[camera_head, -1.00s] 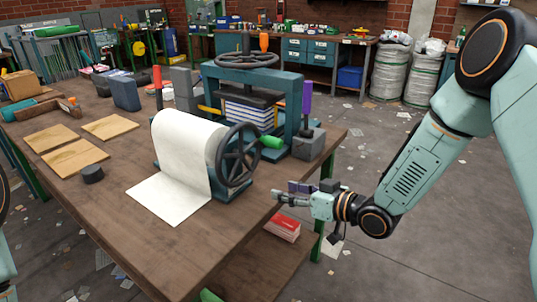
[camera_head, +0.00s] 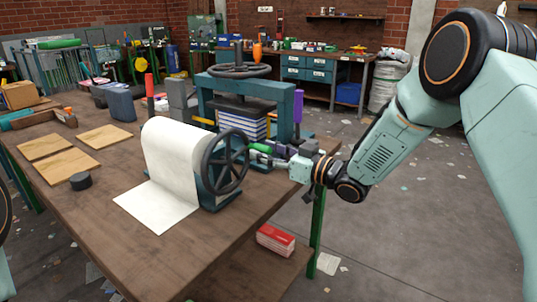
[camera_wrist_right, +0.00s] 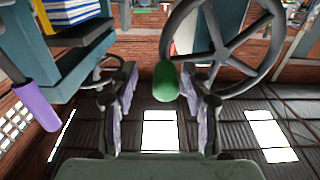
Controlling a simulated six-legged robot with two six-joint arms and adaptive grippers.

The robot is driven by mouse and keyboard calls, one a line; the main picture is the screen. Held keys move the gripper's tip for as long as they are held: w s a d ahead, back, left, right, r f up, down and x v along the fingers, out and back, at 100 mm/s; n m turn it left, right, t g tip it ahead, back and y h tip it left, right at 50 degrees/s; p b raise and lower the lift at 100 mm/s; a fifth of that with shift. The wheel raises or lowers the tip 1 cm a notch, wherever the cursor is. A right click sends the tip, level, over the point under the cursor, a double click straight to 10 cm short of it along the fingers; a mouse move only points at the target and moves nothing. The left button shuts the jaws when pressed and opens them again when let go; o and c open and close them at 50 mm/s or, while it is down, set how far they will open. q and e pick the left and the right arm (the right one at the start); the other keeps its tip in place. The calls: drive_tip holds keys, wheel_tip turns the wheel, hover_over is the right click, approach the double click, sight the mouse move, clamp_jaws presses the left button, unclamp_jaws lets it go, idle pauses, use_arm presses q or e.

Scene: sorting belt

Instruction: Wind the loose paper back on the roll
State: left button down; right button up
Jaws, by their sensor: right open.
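The white paper roll (camera_head: 172,148) sits in a blue-green stand on the workbench. Its loose paper (camera_head: 158,206) hangs down the front and lies flat on the bench top. A dark spoked handwheel (camera_head: 208,167) is on the stand's right side; it also shows in the wrist view (camera_wrist_right: 224,54). The wheel's green handle (camera_head: 261,148) points right. My right gripper (camera_head: 268,154) is open at this handle. In the wrist view the green handle (camera_wrist_right: 166,82) lies between the two spread fingers; I cannot tell whether they touch it. My left gripper is out of view.
A blue-green press (camera_head: 288,100) with stacked books stands close behind the handle, a purple grip (camera_head: 298,107) on its right. Wooden boards (camera_head: 67,156) and a black puck (camera_head: 80,181) lie at left. A red book stack (camera_head: 275,239) is on the lower shelf.

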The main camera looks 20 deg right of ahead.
drive_tip(key=shift+w+a+r, duration=0.1)
drive_tip(key=shift+a+r, duration=0.1)
drive_tip(key=shift+a, duration=0.6)
drive_tip(key=shift+d+f, duration=0.15)
drive_tip(key=shift+d, duration=0.45)
drive_tip(key=c, duration=0.4)
drive_tip(key=shift+a, duration=0.4)
drive_tip(key=c, duration=0.4)
drive_tip(key=shift+d, duration=0.15)
clamp_jaws()
